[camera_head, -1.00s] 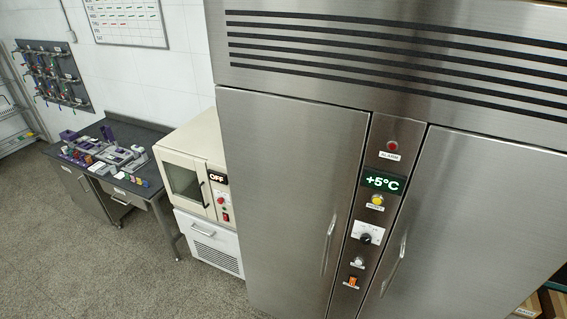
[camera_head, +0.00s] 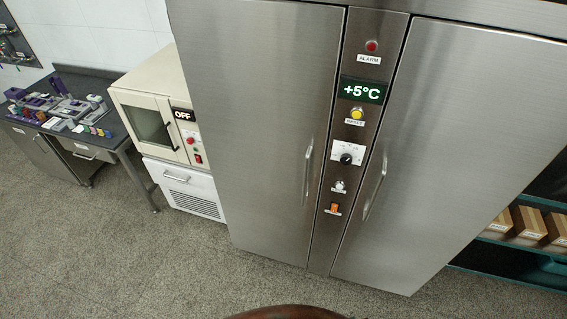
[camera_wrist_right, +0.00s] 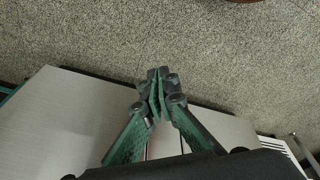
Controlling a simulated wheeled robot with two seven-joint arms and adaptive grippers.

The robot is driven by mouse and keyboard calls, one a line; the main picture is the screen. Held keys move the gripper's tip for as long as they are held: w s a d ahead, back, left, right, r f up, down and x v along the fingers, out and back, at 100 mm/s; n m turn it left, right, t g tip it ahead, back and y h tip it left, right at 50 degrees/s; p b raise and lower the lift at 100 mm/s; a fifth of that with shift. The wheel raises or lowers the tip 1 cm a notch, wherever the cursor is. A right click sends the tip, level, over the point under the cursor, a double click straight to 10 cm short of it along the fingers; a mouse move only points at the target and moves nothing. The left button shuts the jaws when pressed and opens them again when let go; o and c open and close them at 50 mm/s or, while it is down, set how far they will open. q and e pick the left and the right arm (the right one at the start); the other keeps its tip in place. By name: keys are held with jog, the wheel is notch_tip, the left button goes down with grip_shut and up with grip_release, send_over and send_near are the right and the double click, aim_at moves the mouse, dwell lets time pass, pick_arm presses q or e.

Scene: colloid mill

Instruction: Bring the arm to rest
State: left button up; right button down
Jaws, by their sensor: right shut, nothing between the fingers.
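My right gripper (camera_wrist_right: 158,92) shows in the right wrist view, its green fingers drawn together at the tips with nothing between them. It hangs in the air with the steel cabinet (camera_wrist_right: 75,115) and the speckled floor behind it. The steel cabinet (camera_head: 260,120) also fills the middle of the head view, both its doors shut, its display reading +5°C. Neither gripper shows in the head view, and my left gripper is in no view.
A cream oven (camera_head: 150,115) marked OFF stands left of the cabinet on a white unit (camera_head: 185,190). A dark bench (camera_head: 100,80) with small parts is further left. A teal shelf (camera_head: 490,262) with cardboard boxes (camera_head: 527,225) is at right. The floor (camera_head: 120,265) in front is clear.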

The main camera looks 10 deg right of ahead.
jog(key=s+f+b, duration=0.3)
jog(key=s+f, duration=0.6)
jog(key=f, duration=0.2)
jog(key=s+f+g+b, duration=0.1)
jog(key=s+f+b, duration=0.3)
jog(key=s+f, duration=0.5)
notch_tip(320, 180, down, 3)
jog(key=shift+f+n, duration=0.2)
jog(key=shift+n, duration=0.1)
jog(key=shift+s, duration=0.1)
